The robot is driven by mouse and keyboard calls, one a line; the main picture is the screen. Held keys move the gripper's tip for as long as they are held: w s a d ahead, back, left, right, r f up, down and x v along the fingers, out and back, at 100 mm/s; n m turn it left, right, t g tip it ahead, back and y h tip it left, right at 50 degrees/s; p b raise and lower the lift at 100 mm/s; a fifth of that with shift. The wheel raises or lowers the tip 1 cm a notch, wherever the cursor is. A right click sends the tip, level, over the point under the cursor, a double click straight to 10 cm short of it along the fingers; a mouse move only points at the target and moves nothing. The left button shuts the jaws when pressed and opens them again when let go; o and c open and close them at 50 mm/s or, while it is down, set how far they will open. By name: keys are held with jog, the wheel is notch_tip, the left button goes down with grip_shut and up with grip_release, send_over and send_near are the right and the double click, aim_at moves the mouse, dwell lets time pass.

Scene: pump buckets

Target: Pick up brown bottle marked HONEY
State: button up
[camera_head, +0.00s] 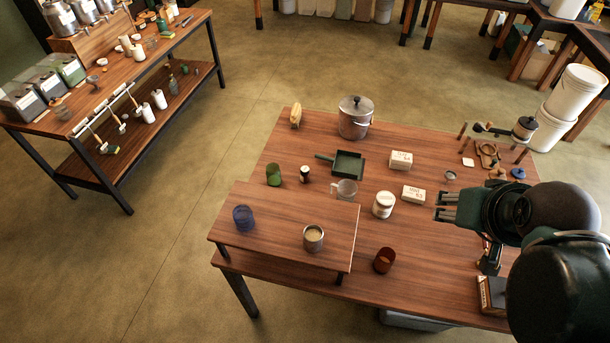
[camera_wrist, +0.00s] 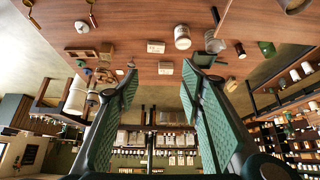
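A small dark bottle (camera_head: 305,174) with a pale label stands upright near the middle left of the table, between a green cup and a dark green pan. It also shows as a small dark brown shape in the wrist view (camera_wrist: 240,49). Its lettering is too small to read, so I cannot confirm HONEY. My gripper (camera_head: 443,206) is over the right part of the table, fingers pointing left, well apart from the bottle. In the wrist view my gripper (camera_wrist: 160,72) has its two green fingers spread wide with nothing between them.
Close to the bottle are a green cup (camera_head: 273,175) and the pan (camera_head: 348,164). A raised shelf (camera_head: 280,225) holds a blue cup and a tin in front.

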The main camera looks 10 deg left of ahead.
jog(key=shift+w, duration=0.1)
jog(key=w+n, duration=0.1)
jog(key=n+g+h+b, duration=0.25)
jog(key=n+b, duration=0.55)
jog(key=n, duration=2.3)
send_over(304, 169)
jog(key=s, duration=0.2)
notch_tip(304, 169, down, 30)
jog(key=shift+s+a+g+y, duration=0.2)
jog(key=shift+a+g+y, duration=0.05)
jog(key=shift+a+y, duration=0.1)
jog(key=shift+f, duration=0.15)
jog(key=shift+x, duration=1.2)
